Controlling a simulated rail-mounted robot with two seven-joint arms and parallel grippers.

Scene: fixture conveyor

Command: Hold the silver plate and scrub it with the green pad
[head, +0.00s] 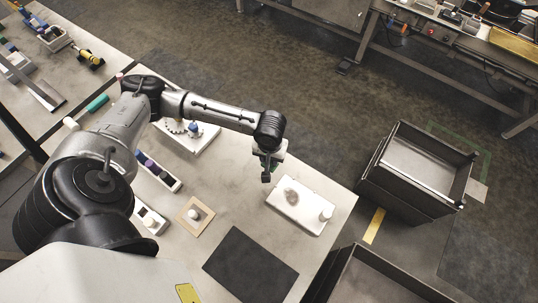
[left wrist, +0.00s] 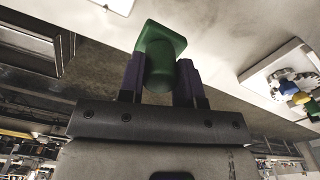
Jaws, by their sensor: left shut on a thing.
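The silver plate (head: 307,196) lies flat near the right edge of the workbench in the head view. It bears a grey smudge (head: 291,197) and a pale upright knob (head: 326,215) at its right end. My left gripper (head: 266,177) hangs above the bench near the plate's upper-left corner, apart from it. In the left wrist view, my left gripper (left wrist: 160,82) has its purple fingers shut on the green pad (left wrist: 160,45), gripping its rounded grip. The pad is hard to make out in the head view. My right gripper is not in view.
A white tray (head: 188,135) with small parts stands behind. A dark open crate (head: 415,170) stands beyond the bench's right edge.

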